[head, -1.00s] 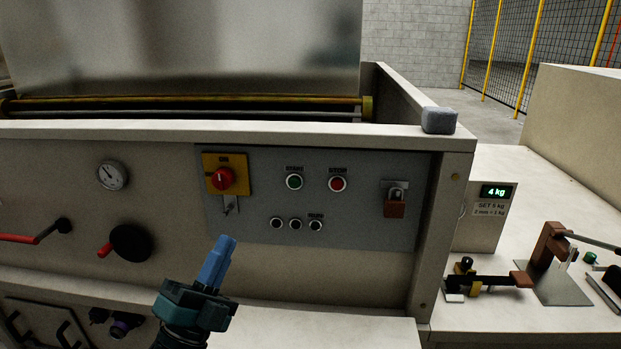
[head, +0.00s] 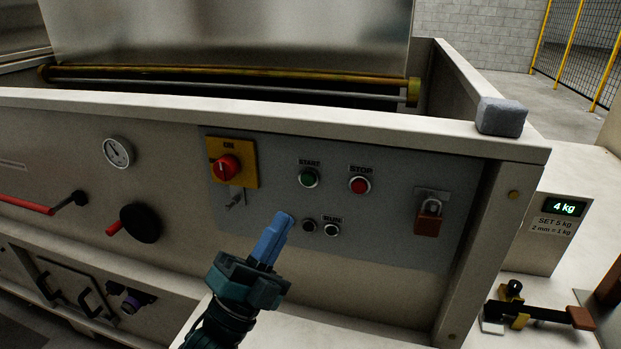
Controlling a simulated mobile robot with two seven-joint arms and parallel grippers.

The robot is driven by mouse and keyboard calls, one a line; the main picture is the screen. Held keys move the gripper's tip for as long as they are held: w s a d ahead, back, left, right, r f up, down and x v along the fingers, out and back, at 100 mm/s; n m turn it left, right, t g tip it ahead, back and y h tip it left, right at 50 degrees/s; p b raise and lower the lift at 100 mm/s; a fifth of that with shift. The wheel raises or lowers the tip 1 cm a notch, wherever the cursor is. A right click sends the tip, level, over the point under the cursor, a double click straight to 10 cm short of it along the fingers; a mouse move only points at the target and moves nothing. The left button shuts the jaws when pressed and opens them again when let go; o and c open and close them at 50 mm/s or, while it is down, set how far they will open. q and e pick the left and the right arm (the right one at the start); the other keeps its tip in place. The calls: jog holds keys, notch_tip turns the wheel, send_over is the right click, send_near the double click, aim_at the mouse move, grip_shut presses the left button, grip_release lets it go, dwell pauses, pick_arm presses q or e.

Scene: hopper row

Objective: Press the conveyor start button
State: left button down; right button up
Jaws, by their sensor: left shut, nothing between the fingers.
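The green start button (head: 309,178) sits on the grey control panel (head: 390,222) under a START label. The red stop button (head: 360,185) is to its right under a STOP label. My left gripper (head: 277,236) is shut and empty, its blue fingers pointing up toward the panel. In the picture its tips lie below and a little left of the start button, apart from it. The gripper covers part of the lower row of small dark round fittings. My right gripper is not in view.
A red rotary switch (head: 226,167) on a yellow plate is left of the start button. A red padlock (head: 429,215) hangs at the panel's right. A grey block (head: 501,117) rests on the rim corner. A display (head: 564,208) reads 4 kg.

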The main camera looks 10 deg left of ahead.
aim_at(308, 179)
pick_arm(q)
jog(key=w+b, duration=0.2)
jog(key=w, duration=0.7)
jog(key=shift+d, duration=0.15)
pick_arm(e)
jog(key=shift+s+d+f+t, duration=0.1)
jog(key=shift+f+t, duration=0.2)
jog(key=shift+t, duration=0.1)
pick_arm(q)
jog(key=shift+s, duration=0.1)
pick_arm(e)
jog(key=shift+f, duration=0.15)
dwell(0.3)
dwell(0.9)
pick_arm(q)
jog(key=shift+w, duration=0.2)
jog(key=shift+w, duration=0.25)
